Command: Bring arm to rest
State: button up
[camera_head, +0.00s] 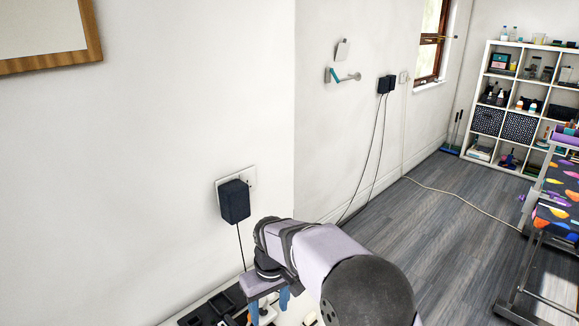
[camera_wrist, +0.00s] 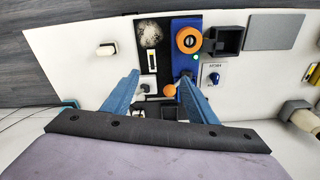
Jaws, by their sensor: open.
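My arm shows in the head view, its lilac and black links (camera_head: 320,255) reaching in from the bottom edge. My gripper (camera_head: 268,306) hangs at the arm's far end over a white worktop, partly cut off by the frame. In the wrist view my gripper (camera_wrist: 160,77) has its two blue fingers spread apart with nothing held between them. Beyond the fingers lie a black panel (camera_wrist: 140,40) and a blue panel with an orange ring (camera_wrist: 187,41). A small orange ball (camera_wrist: 169,90) shows between the fingers; whether it touches one is unclear.
The white worktop (camera_wrist: 75,58) also bears a dark open box (camera_wrist: 227,41), a grey pad (camera_wrist: 274,31) and a blue-knobbed switch (camera_wrist: 214,75). A plugged-in black adapter (camera_head: 235,201) sits on the wall near my arm. Shelves (camera_head: 513,105) and a patterned table (camera_head: 560,190) stand right.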

jog(key=s+d+f+m+g, duration=0.1)
jog(key=s+d+m, duration=0.5)
jog(key=s+d, duration=1.4)
jog(key=shift+s+f+h, duration=0.3)
jog(key=shift+s+f, duration=0.1)
jog(key=shift+s, duration=0.25)
jog(key=shift+o, duration=0.4)
jog(key=shift+s+d+f+m, duration=0.15)
jog(key=shift+s+m, duration=0.15)
jog(key=shift+s, duration=0.2)
jog(key=shift+w, duration=0.1)
